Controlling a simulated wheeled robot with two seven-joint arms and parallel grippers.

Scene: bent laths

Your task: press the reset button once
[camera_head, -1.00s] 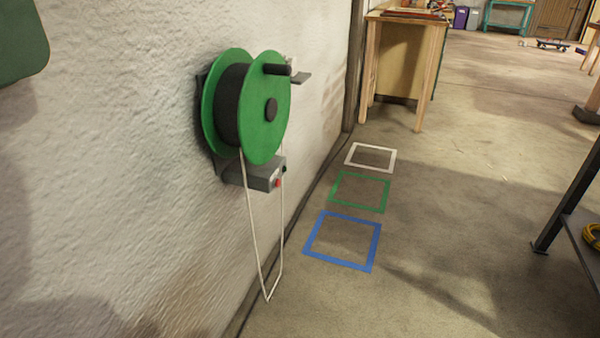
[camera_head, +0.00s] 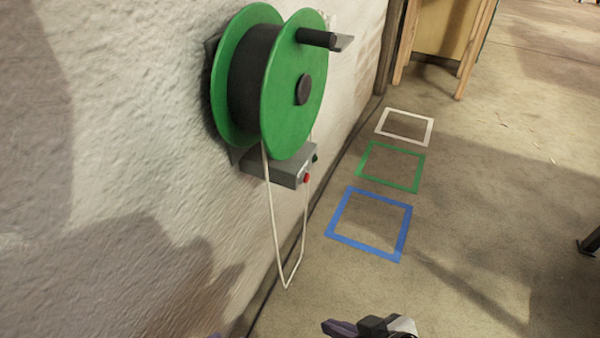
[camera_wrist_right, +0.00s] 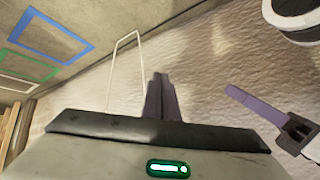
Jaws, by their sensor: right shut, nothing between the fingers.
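A grey box (camera_head: 275,168) is on the wall under a green reel (camera_head: 293,90). A red button (camera_head: 306,178) sits on the box's front face, with a small dark green one (camera_head: 315,157) farther along it. No label is readable, so I cannot tell which is the reset button. My right gripper (camera_head: 330,326) is at the bottom edge, below and apart from the box. Its purple fingers are together and empty in the right wrist view (camera_wrist_right: 160,82). My left gripper (camera_wrist_right: 234,93) shows at the right of that view; its opening is unclear. The buttons are not visible there.
A white cord loop (camera_head: 285,283) hangs below the reel. A black crank handle (camera_head: 318,38) juts from the reel's side. Blue (camera_head: 338,212), green (camera_head: 390,186) and white (camera_head: 405,141) taped squares mark the open floor to the right. A wooden-legged table (camera_head: 472,50) stands behind.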

